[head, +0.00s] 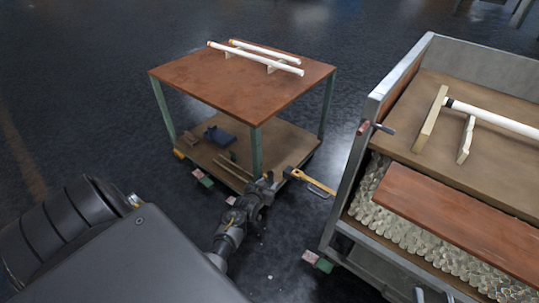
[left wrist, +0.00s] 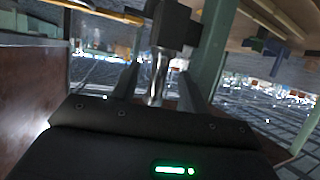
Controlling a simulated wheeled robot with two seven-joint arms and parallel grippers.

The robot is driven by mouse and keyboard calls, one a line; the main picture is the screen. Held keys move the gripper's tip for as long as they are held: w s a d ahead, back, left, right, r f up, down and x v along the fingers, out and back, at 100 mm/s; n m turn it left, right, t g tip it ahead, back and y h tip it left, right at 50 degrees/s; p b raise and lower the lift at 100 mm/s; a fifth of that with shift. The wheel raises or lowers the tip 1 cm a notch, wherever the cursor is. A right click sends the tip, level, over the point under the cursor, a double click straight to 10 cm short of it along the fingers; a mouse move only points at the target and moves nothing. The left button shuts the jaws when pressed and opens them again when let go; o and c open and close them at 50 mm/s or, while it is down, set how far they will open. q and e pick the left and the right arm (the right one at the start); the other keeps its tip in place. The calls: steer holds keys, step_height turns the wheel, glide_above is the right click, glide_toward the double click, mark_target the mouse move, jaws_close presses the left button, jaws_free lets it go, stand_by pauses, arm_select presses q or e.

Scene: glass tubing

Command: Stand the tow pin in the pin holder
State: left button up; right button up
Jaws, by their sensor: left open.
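My left gripper (head: 266,184) is low beside the near corner leg of the small cart, by the dark end of a yellow bar (head: 314,183). In the left wrist view its jaws are open, one on each side of a bright metal pin (left wrist: 158,76), which looks like the tow pin. The pin stands under a dark block (left wrist: 175,26); whether the two are joined I cannot tell. I cannot tell whether the jaws touch the pin. I cannot make out the pin holder for certain. My right gripper is not in view.
The small cart has a brown top (head: 215,85) with white tubes on rests and a lower shelf (head: 280,145). A larger metal-framed cart (head: 372,105) stands at right, with a white tube and a dark handle (head: 384,128) at its corner. Dark floor lies between them.

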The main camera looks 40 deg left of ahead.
arm_select(q)
steer(key=p+v, duration=0.2)
steer(key=v, duration=0.6)
steer(key=shift+a, duration=0.1)
stand_by(0.4)
